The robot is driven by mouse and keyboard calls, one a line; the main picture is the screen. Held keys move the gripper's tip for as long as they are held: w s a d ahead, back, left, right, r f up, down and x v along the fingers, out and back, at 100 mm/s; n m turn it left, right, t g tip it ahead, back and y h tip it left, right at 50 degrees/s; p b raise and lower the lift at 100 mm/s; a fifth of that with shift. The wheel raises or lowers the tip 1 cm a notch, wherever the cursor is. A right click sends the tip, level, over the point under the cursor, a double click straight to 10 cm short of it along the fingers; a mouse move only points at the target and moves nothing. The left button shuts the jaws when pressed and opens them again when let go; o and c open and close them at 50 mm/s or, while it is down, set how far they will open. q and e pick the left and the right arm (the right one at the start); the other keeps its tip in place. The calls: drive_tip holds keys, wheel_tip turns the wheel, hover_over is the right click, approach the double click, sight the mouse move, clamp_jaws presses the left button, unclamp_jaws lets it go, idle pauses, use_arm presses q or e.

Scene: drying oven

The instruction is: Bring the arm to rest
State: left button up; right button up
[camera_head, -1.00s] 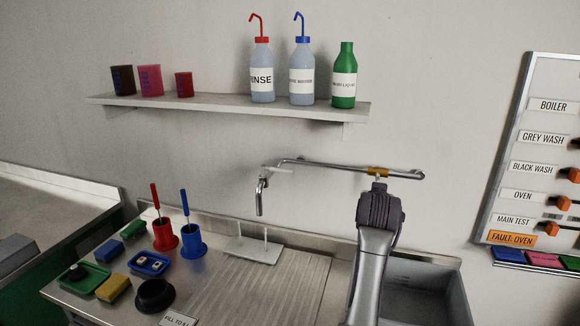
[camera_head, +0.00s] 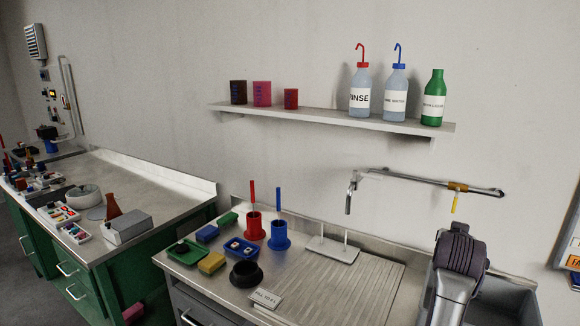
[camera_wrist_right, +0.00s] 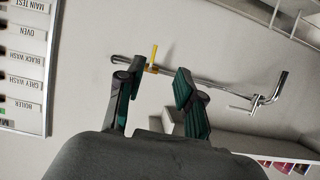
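My right arm (camera_head: 455,275) comes up from the lower right in the head view, over the sink. Its wrist housing faces the camera and hides the fingers there. In the right wrist view my right gripper (camera_wrist_right: 157,78) is open, with green-padded fingers apart and nothing between them. The wall tap pipe (camera_head: 420,182) has a yellow lever (camera_head: 455,203) hanging down, above and apart from the arm. The lever also shows in the wrist view (camera_wrist_right: 154,54), beyond the fingertips and close to the left one in the picture. My left gripper is not in view.
The sink (camera_head: 505,300) lies right of the ribbed drainboard (camera_head: 350,285). Red (camera_head: 254,228) and blue (camera_head: 279,236) holders with brushes stand to the left. A wall shelf (camera_head: 325,118) carries bottles and beakers. Another bench (camera_head: 150,180) stands at far left.

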drive_tip(key=s+a+f+n+g+y, duration=0.2)
drive_tip(key=s+a+f, duration=0.1)
drive_tip(key=s+f, duration=0.65)
drive_tip(key=s+a+f+n+g+y, duration=0.1)
drive_tip(key=s+a+f+n, duration=0.15)
drive_tip(key=s+f, duration=0.7)
drive_tip(key=s+a+f+n+g+y, duration=0.1)
drive_tip(key=s+a+f+g, duration=0.2)
drive_tip(key=s, duration=0.4)
drive_tip(key=s+a+f+n+y, duration=0.2)
drive_tip(key=s+a+f, duration=0.15)
drive_tip(key=s, duration=0.35)
drive_tip(key=s+a+f+n+g+y, duration=0.1)
drive_tip(key=s+a+f+g, duration=0.15)
drive_tip(key=s+a, duration=0.35)
wheel_tip(320, 180, down, 25)
drive_tip(key=s+d, duration=0.1)
drive_tip(key=s, duration=0.1)
drive_tip(key=s+d+f+g, duration=0.2)
drive_tip(key=s+d+f, duration=0.1)
drive_tip(key=s+f, duration=1.3)
drive_tip(key=shift+s+d+f, duration=0.15)
drive_tip(key=shift+s+f, duration=0.25)
drive_tip(key=shift+f, duration=0.3)
